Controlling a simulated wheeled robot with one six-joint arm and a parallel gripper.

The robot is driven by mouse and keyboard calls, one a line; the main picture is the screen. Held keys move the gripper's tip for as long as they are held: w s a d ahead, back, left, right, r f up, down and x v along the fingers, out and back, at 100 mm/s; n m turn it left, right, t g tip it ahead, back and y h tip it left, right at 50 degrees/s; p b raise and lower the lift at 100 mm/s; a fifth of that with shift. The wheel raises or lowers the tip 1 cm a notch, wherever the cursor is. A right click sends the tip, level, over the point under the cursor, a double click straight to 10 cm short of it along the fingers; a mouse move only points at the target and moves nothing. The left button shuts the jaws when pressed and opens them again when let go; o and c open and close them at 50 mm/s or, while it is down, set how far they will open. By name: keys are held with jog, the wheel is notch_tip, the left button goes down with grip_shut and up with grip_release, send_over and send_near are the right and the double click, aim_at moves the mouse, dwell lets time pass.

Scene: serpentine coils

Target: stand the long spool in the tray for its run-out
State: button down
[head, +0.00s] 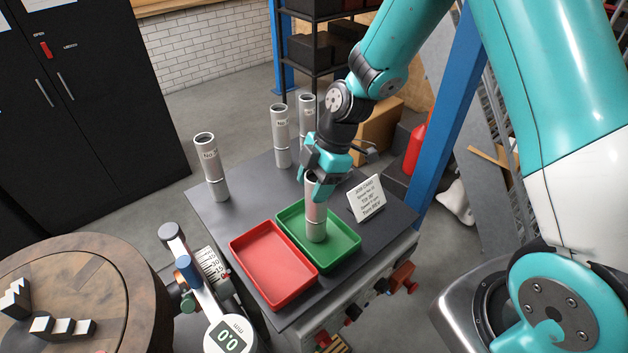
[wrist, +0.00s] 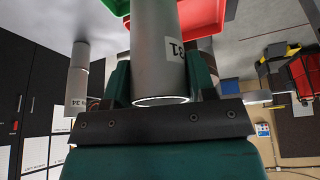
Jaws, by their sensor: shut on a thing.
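My gripper (head: 318,176) is shut on a pale grey cylindrical spool (head: 316,217), gripping it near its top. The spool is upright, its lower end inside the green tray (head: 346,252); I cannot tell if it touches the tray floor. In the wrist view the held spool (wrist: 158,55) fills the space between the fingers, its label partly visible. A red tray (head: 262,299) lies beside the green one on the left and holds nothing. Similar spools stand at the table's left edge (head: 211,166) and back (head: 280,136), with another (head: 307,122) partly behind my arm.
A printed card (head: 366,198) stands right of the green tray on the dark table (head: 240,200). A measuring device with a dial (head: 230,337) and a round wooden table (head: 110,290) are at lower left. The table between left spool and trays is clear.

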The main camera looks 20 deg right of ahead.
jog(key=shift+f, duration=0.1)
jog(key=shift+c, duration=2.3)
grip_release()
